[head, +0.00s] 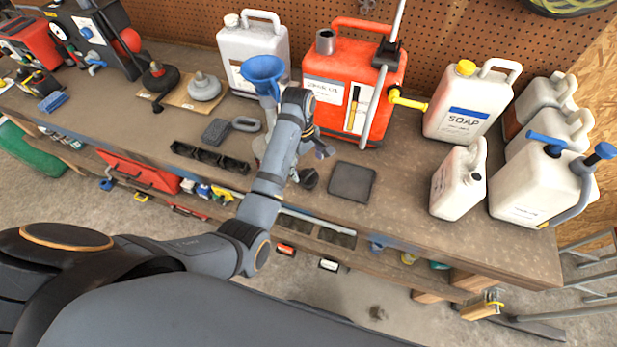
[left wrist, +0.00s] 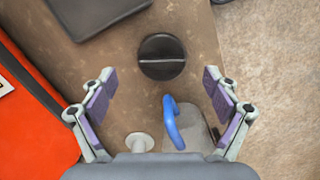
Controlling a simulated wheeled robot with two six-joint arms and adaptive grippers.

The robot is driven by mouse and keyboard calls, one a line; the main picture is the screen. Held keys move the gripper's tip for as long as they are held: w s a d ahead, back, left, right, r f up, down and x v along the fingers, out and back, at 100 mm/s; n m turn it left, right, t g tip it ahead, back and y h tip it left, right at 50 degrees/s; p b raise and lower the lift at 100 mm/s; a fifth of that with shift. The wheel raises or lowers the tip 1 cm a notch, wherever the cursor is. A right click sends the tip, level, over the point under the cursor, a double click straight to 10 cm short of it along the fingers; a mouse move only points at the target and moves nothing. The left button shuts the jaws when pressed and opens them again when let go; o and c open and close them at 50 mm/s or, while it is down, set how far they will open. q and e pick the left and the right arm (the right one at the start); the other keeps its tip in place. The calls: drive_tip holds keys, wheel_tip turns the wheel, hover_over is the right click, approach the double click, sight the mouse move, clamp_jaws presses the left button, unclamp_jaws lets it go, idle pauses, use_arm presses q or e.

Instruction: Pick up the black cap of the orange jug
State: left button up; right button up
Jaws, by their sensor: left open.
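The black cap (head: 308,179) lies on the bench in front of the orange jug (head: 345,75), near the bench's front edge. In the left wrist view the cap (left wrist: 162,57) is a round black disc with a raised bar across it. The orange jug (left wrist: 25,115) fills the left side there; in the head view it stands upright with an uncapped-looking grey neck. My left gripper (head: 306,161) is open and empty above the cap. In the left wrist view its fingers (left wrist: 160,88) are spread wide, with the cap between and just beyond the tips. My right gripper is not in view.
A flat dark pad (head: 352,182) lies right of the cap. A blue-handled grey object (left wrist: 185,125) shows between my fingers. A blue funnel (head: 264,70) and white jug (head: 252,45) stand behind my arm. The soap jug (head: 468,105) stands right.

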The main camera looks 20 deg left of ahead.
sight(308, 173)
use_arm(q)
drive_tip(key=f, duration=0.2)
drive_tip(key=f+p, duration=0.1)
drive_tip(key=shift+s+d+f, duration=0.2)
drive_tip(key=shift+s+f, duration=0.05)
drive_tip(key=shift+f, duration=0.35)
drive_tip(key=shift+c, duration=1.2)
drive_tip(key=c, duration=0.9)
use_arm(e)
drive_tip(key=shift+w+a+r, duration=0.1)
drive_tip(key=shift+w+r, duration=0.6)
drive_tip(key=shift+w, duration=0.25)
